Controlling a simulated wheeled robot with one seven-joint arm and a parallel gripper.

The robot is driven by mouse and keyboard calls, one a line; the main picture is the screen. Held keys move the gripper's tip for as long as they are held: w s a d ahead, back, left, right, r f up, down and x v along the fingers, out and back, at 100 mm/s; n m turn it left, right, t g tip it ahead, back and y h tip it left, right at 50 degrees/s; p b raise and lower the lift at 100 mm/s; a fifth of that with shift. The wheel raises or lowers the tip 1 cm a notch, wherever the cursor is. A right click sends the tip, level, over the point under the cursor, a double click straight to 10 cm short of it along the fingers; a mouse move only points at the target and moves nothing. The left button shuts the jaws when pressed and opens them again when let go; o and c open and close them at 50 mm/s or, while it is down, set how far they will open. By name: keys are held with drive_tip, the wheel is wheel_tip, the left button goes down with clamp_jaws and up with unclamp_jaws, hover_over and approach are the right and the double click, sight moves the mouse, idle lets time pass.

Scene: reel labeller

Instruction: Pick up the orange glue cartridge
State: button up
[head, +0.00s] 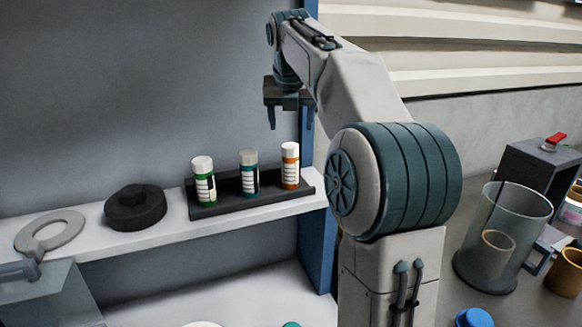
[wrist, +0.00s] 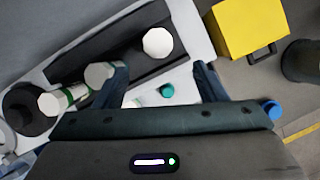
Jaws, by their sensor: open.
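The orange glue cartridge (head: 290,175) stands upright with a white cap at the right end of a dark tray (head: 236,203) on a white shelf. A teal cartridge (head: 249,180) and a green cartridge (head: 204,188) stand to its left in the same tray. My gripper (head: 290,117) is open and empty, above the orange cartridge in the head view. In the wrist view the white cap of the orange cartridge (wrist: 157,42) shows beyond the gap between my fingers (wrist: 160,83); its orange body is hidden there.
A black round reel-like part (head: 135,208) and a grey ring (head: 50,234) lie left on the shelf. A blue post (head: 316,235) borders the shelf's right end. A clear jug (head: 503,240) stands right. A yellow box (wrist: 250,25) shows in the wrist view.

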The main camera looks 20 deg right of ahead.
sight(290, 155)
drive_tip(key=x, duration=1.2)
drive_tip(key=shift+w+f, duration=0.2)
drive_tip(key=shift+f, duration=0.1)
drive_tip(key=shift+c, duration=0.4)
drive_tip(key=c, duration=1)
drive_tip(key=shift+c, duration=0.6)
drive_tip(key=shift+r, duration=0.15)
